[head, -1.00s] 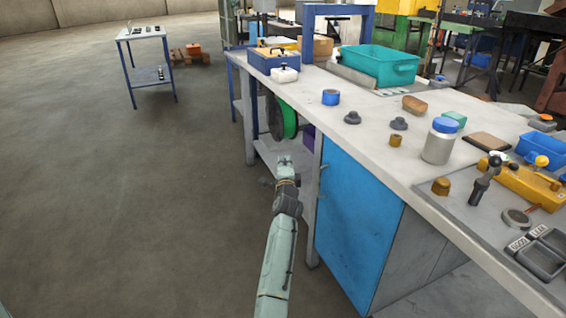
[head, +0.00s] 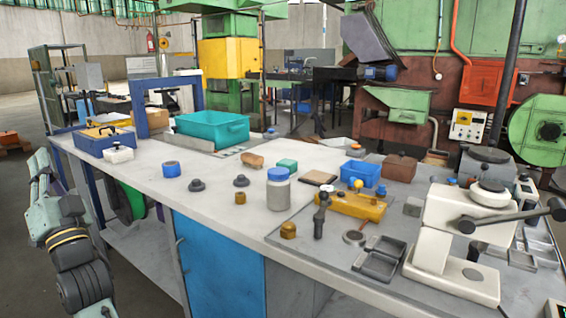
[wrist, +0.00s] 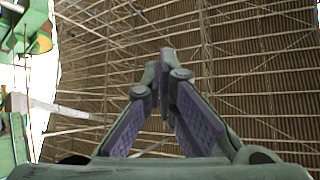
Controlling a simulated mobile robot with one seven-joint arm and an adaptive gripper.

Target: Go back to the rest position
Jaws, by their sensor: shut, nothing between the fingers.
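My gripper (wrist: 166,55) points up at the roof in the wrist view. Its two fingers meet at the tips, with nothing between them. In the head view my arm is folded upright at the left edge, to the left of the workbench (head: 330,158). The gripper's fingertips cannot be made out clearly there. The arm stands apart from the things on the bench top.
The bench holds a teal bin (head: 212,130), a grey jar with a blue lid (head: 278,190), a yellow fixture (head: 345,204) and a white hardness tester (head: 455,235). A blue cabinet (head: 218,265) is below. Green and rust-coloured machines stand behind.

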